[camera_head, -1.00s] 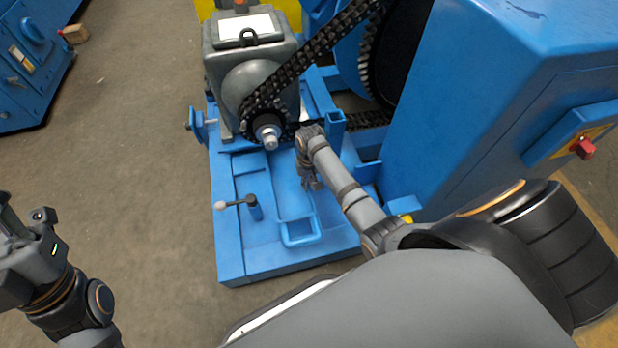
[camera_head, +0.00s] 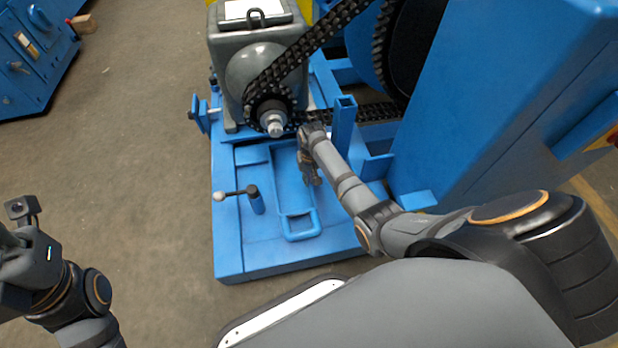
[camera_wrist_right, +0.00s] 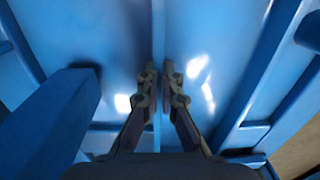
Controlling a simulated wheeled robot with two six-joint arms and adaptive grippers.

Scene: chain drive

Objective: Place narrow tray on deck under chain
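The narrow tray (camera_head: 299,228) is blue, with a looped handle at its near end. It lies lengthwise on the blue deck (camera_head: 232,262), its far end close to the chain's lower sprocket. The chain (camera_head: 290,62) runs from this sprocket up to the right. My right gripper (camera_head: 312,180) points down at the tray's right side. In the right wrist view its fingers (camera_wrist_right: 159,78) are close together on either side of a thin blue wall, apparently the tray's side. My left gripper (camera_head: 22,212) is at the left edge, away from the deck; its fingers are unclear.
A lever with a pale knob (camera_head: 219,196) stands left of the tray. A blue square post (camera_head: 344,122) rises close to my right wrist. The grey gearbox (camera_head: 250,70) stands behind, and a large blue cabinet (camera_head: 500,110) on the right.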

